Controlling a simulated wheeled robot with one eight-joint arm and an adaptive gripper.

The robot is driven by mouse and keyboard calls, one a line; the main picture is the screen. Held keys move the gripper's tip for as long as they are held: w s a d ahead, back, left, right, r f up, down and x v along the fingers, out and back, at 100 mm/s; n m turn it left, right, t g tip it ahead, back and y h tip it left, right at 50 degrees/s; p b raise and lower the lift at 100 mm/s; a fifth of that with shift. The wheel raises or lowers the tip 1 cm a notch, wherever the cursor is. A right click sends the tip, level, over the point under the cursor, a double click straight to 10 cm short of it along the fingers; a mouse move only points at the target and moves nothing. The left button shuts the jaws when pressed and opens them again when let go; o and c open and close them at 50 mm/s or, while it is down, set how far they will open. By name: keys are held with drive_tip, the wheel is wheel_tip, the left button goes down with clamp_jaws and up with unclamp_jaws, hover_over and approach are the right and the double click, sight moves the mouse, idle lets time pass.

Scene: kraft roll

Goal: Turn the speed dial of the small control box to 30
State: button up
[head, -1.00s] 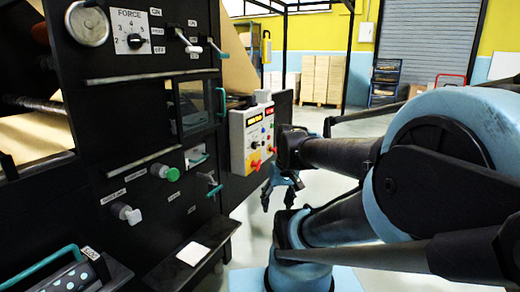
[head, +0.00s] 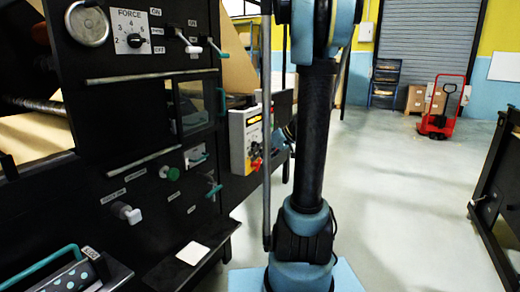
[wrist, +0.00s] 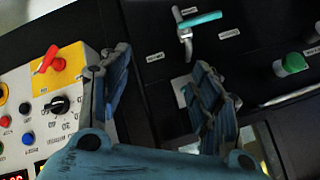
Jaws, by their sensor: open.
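The small control box (head: 238,142) is mounted at the right end of the black machine in the head view, partly behind my arm. In the wrist view the control box (wrist: 18,84) is at the left, tilted. Its black dial (wrist: 60,105) has a ring of marks around it; the numbers and the setting are too small to read. My gripper (wrist: 163,65) is open and empty in the wrist view. Its left finger is beside the dial in the picture, covering part of the box edge; I see no contact. In the head view my gripper cannot be made out.
A red switch (wrist: 48,60) on a yellow plate sits above the dial, with coloured buttons at its left. A teal-handled lever (wrist: 199,21) and a green knob (wrist: 291,64) are on the black panel. A red pallet truck (head: 440,110) stands on open floor at the right.

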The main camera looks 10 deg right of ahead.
drive_tip(key=w+d+f+n+t+y, duration=0.3)
drive_tip(key=w+d, duration=0.6)
drive_tip(key=w+d+f+n+t+y, duration=0.2)
drive_tip(key=w+d+f+t+y, duration=0.15)
drive_tip(key=w+d, duration=0.6)
drive_tip(key=x, duration=1.8)
drive_tip(key=shift+a+f, duration=0.1)
drive_tip(key=shift+f, duration=0.15)
drive_tip(key=c, duration=1.1)
drive_tip(key=shift+d, duration=0.2)
drive_tip(key=shift+a, duration=0.15)
